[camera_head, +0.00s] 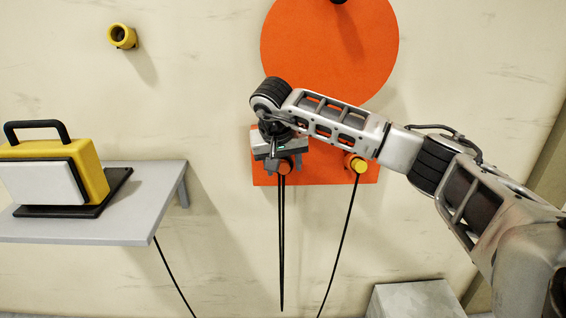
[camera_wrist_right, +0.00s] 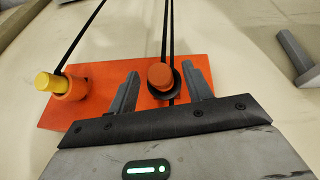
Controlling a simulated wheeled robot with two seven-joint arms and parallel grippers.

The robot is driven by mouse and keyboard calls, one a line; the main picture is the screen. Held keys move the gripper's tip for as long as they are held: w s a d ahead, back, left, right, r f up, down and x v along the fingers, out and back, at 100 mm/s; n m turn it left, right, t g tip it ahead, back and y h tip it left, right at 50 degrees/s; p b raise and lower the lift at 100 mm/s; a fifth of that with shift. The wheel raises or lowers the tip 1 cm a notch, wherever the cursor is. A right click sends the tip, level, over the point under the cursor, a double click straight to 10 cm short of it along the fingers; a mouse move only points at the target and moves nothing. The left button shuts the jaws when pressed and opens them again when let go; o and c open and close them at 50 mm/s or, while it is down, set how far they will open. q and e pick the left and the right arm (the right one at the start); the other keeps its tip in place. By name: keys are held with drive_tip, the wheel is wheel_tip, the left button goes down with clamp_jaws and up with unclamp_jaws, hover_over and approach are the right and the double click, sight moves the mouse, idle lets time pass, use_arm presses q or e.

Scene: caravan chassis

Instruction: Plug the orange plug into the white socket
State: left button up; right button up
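The orange plug (camera_wrist_right: 160,76) sits at the orange wall panel (camera_wrist_right: 105,72), in a dark ring, with black cable behind it. In the head view the plug (camera_head: 285,167) is partly covered by my right gripper (camera_head: 283,170). In the right wrist view this gripper (camera_wrist_right: 161,70) is open. Its fingers stand on either side of the plug, with a clear gap on the left and a smaller one on the right. I cannot tell the depth between fingertips and plug. No white socket shows in either view. My left gripper is not in view.
A yellow plug (camera_head: 356,165) with a black cable sits to the right on the panel. A yellow socket (camera_head: 122,37) is high on the left wall. A grey shelf (camera_head: 150,215) holds a yellow-and-white lamp-like box (camera_head: 88,160). A large orange disc (camera_head: 330,60) is above.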

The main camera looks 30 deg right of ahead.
sight(284, 167)
drive_tip(key=c, duration=0.9)
drive_tip(key=shift+s+a+r+p, duration=0.25)
drive_tip(key=shift+s+p, duration=0.05)
drive_tip(key=shift+s, duration=0.15)
drive_tip(key=shift+s+a+r+p, duration=0.2)
drive_tip(key=shift+s+a+p, duration=0.1)
drive_tip(key=shift+s, duration=0.1)
drive_tip(key=shift+s+a+r+p, duration=0.15)
drive_tip(key=shift+s+a+p, duration=0.1)
drive_tip(key=shift+s, duration=0.15)
drive_tip(key=shift+s+a+r+p, duration=0.15)
drive_tip(key=shift+s+p, duration=0.1)
drive_tip(key=shift+s, duration=0.15)
drive_tip(key=shift+s+a+r+p, duration=0.2)
drive_tip(key=shift+s+a, duration=0.05)
drive_tip(key=shift+s, duration=0.15)
drive_tip(key=shift+s+a+r+p, duration=0.15)
drive_tip(key=shift+s+a+p, duration=0.1)
drive_tip(key=shift+s, duration=0.15)
